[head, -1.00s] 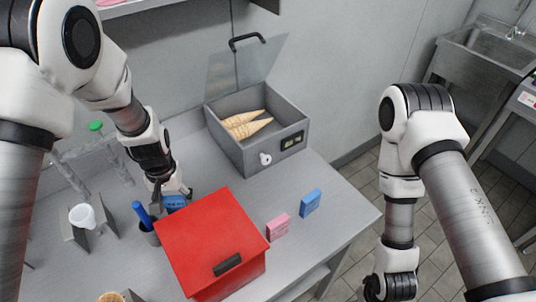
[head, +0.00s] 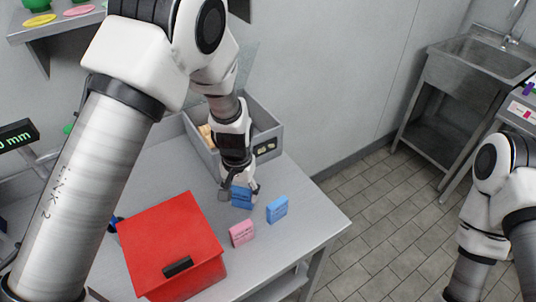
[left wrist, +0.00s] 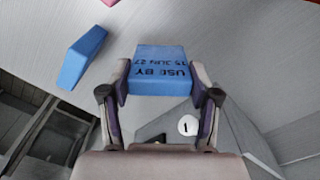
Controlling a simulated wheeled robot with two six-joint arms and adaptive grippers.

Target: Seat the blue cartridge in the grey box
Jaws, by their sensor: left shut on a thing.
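My left gripper (head: 240,191) is shut on a blue cartridge (head: 242,201), held in front of the grey box. In the left wrist view the cartridge (left wrist: 160,72) sits between both fingers, with dark "USE BY" print on it. The grey box (head: 270,137) is open, with its clear lid raised. Pale cones (head: 207,136) lie in it, mostly hidden by my left arm. A round white knob (left wrist: 188,125) on its front shows in the left wrist view. My right gripper is out of view; only its arm shows at the right edge.
A second blue block (head: 277,209) and a pink block (head: 241,234) stand on the table near the cartridge. A red box (head: 165,240) with a black handle fills the table's front left. The table (head: 318,225) is bare towards its right corner.

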